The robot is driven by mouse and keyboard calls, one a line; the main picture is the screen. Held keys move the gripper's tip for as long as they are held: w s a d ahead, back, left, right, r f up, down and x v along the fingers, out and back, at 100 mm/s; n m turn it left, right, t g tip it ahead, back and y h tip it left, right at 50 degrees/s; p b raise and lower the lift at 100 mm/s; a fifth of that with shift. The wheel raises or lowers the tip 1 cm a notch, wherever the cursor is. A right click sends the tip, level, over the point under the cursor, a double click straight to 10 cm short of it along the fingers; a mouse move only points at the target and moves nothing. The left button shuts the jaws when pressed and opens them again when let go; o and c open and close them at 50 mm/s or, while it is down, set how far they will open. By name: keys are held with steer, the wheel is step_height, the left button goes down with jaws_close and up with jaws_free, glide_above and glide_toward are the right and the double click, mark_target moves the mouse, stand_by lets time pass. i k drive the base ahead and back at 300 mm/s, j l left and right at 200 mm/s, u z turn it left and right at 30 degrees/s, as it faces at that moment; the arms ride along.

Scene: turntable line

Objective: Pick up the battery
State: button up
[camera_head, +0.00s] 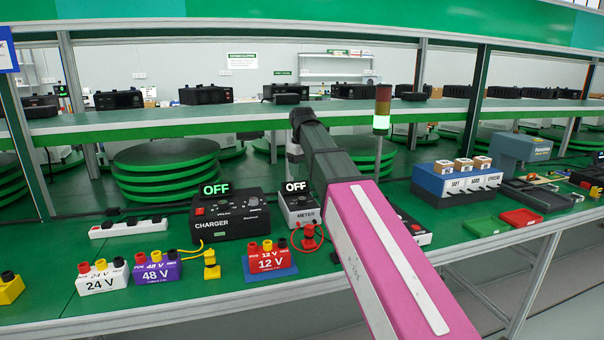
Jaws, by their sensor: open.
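Three battery-like blocks with voltage labels and coloured terminals stand along the front of the green bench. The white 24 V block (101,283) is at the left, and the purple 48 V block (157,272) is right beside it. The red 12 V block (267,263) stands further right on a blue base. The picture does not tell which of them is the battery meant. My pink and dark arm reaches up from the lower right, to the right of the 12 V block. My gripper cannot be made out; the far end of the arm is hidden behind its own links.
A black charger (229,218) and a meter (299,211) stand behind the blocks, both with OFF signs. Yellow (211,267) and red (309,240) plugs with cables lie near. A signal lamp (382,110), blue switch box (452,180) and green tray (486,227) are right.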

mark_target(268, 257)
steer(key=k, duration=1)
